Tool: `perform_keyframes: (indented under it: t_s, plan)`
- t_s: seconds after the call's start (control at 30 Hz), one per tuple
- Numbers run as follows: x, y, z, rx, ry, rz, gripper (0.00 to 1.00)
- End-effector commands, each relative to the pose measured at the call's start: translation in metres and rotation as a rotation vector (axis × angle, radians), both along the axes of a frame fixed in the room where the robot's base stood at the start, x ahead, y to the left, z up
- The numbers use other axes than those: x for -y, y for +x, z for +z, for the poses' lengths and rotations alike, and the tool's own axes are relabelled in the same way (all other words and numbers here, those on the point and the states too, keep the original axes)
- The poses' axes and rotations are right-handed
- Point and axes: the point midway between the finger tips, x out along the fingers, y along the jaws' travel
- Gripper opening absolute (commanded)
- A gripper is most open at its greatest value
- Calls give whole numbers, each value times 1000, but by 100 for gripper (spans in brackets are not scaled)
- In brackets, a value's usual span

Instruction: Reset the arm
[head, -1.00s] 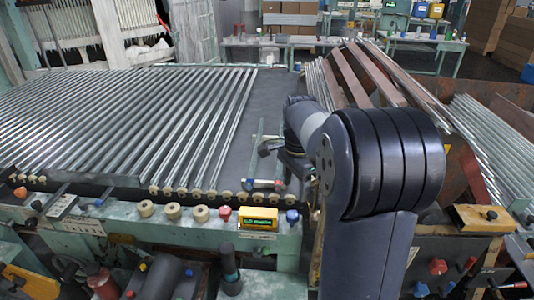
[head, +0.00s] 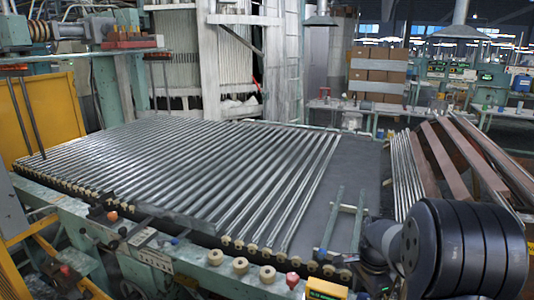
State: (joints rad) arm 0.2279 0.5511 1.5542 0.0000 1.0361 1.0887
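My arm (head: 465,250) shows at the lower right in the head view, with a thick dark ringed joint and a grey link. My gripper is not clearly seen; the arm's far end by the table's front right edge is hidden or cut off by the joint and the frame. Many glass tubes (head: 190,175) lie in parallel rows on the dark table, left of my arm. Two thin rails with a crossbar (head: 345,208) lie on the bare dark strip just beyond my arm.
The table's bare dark strip (head: 355,165) is clear right of the tubes. A rack of tubes with brown boards (head: 445,160) stands close on the right. Cream rollers (head: 240,265) line the front edge. A yellow panel (head: 50,115) stands left. Cardboard boxes (head: 375,75) stand behind.

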Motion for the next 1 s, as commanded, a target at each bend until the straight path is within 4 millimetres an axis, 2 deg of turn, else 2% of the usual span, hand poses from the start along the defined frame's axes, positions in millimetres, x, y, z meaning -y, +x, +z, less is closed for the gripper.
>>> perform_keyframes:
  t_s: [0.37, 0.9, 0.93, 1.0]
  plan:
    - [0, 1, 3, 2, 0, -42, 57]
    - [0, 1, 108, 6, -2, -40, 57]
    - [0, 1, 110, 3, -1, -40, 57]
    - [0, -1, 89, -7, 1, -40, 57]
